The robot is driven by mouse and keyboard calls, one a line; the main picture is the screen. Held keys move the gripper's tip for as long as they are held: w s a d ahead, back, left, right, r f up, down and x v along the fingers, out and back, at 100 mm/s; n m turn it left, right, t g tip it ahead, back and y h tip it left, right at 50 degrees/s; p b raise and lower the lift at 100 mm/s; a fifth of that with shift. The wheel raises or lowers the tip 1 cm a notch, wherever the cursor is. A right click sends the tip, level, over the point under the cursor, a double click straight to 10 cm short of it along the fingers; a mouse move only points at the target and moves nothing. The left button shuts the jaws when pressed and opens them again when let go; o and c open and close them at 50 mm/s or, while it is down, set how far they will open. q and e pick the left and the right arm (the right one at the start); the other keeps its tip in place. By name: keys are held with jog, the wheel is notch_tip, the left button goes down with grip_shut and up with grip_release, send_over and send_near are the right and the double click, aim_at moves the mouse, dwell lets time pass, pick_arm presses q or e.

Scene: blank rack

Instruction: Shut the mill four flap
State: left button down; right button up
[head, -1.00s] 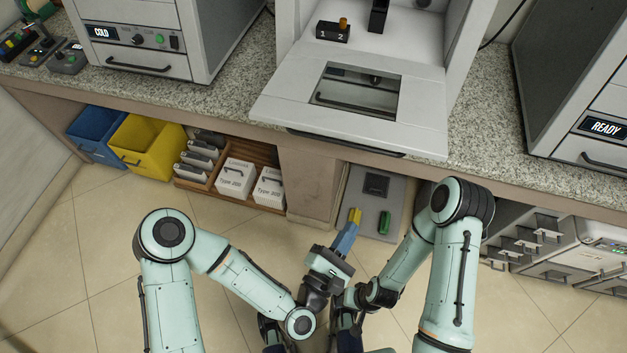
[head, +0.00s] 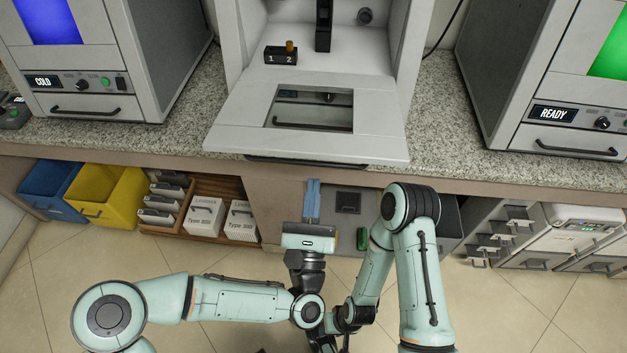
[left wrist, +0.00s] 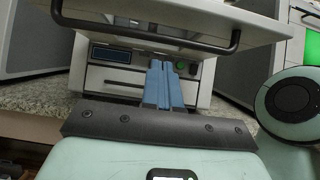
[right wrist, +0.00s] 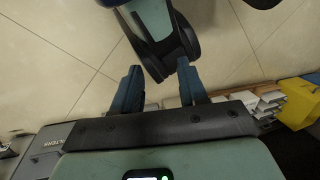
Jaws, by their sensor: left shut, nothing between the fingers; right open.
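The mill's flap (head: 235,125) is a pale grey panel with a window, folded down and open in front of the central white machine in the head view. A dark bar handle (head: 305,162) runs along its front edge; in the left wrist view the flap (left wrist: 215,12) and handle (left wrist: 150,36) cross the top. My left gripper (head: 313,182) is shut and empty, its blue fingers pointing at the machine just below the flap's front edge. In its wrist view the fingertips (left wrist: 160,64) show below the handle; I cannot tell if they touch anything. My right gripper (right wrist: 158,75) is open and empty over the floor.
Cabinets marked COLD (head: 75,100) and READY (head: 545,138) flank the machine on the granite counter (head: 440,125). Blue (head: 50,185) and yellow (head: 110,195) bins and white boxes stand below at left. A numbered block (head: 281,56) sits inside the machine. My right arm is close beside the left gripper.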

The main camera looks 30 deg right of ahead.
pick_arm(q)
jog(key=shift+w+d+r, duration=0.1)
jog(key=shift+w+r, duration=0.05)
jog(key=shift+r, duration=0.4)
jog(key=shift+w+d+r, duration=0.1)
jog(key=shift+w+r, duration=0.05)
jog(key=shift+r, duration=0.4)
pick_arm(e)
jog(key=shift+s+a+r, duration=0.2)
jog(key=shift+s+r, duration=0.1)
jog(key=shift+s, duration=0.1)
